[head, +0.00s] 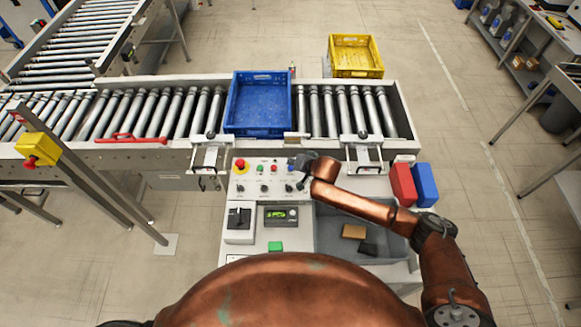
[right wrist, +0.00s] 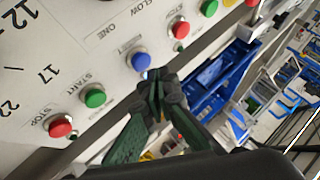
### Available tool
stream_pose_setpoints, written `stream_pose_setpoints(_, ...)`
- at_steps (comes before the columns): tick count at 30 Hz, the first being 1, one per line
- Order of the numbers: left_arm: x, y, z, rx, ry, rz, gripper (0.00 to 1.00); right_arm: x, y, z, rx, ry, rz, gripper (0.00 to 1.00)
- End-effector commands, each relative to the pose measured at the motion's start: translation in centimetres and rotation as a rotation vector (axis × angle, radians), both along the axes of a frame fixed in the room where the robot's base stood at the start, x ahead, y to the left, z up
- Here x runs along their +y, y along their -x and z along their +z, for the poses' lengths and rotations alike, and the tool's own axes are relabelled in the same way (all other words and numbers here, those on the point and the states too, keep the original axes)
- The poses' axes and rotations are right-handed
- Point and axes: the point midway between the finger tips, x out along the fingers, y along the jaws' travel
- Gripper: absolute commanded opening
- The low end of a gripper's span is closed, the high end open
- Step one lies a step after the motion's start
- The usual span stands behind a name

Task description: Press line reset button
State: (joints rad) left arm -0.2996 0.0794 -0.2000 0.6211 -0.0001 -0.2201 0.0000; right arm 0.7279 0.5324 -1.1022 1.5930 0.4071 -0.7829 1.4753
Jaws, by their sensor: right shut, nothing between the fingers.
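The control panel (head: 246,181) stands in front of the conveyor, with a row of coloured buttons. In the right wrist view a blue button (right wrist: 140,61) sits in a light ring on the white panel; its small label is too blurred to read surely. My right gripper (right wrist: 158,78) is shut and empty, its fingertips close beside the blue button; I cannot tell whether they touch it. In the head view the right gripper (head: 301,161) is over the right end of the button row and hides part of it. My left gripper is not in view.
A red emergency knob (head: 240,165) is at the panel's left. A blue crate (head: 232,105) sits on the rollers behind. A grey bin (head: 330,232) holds small blocks.

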Motion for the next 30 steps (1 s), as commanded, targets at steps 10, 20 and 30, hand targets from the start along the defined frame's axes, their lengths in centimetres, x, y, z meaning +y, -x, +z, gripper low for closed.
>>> stream_pose_setpoints(10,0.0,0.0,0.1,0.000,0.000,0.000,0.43,0.0,0.1,-0.5,0.003,-0.001,0.000,0.00)
stream_pose_setpoints(20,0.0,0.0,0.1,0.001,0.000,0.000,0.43,0.0,0.0,-0.8,0.000,0.000,0.000,0.00)
stream_pose_setpoints(30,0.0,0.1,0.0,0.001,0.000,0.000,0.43,0.0,0.0,-1.0,0.000,0.000,0.000,0.00)
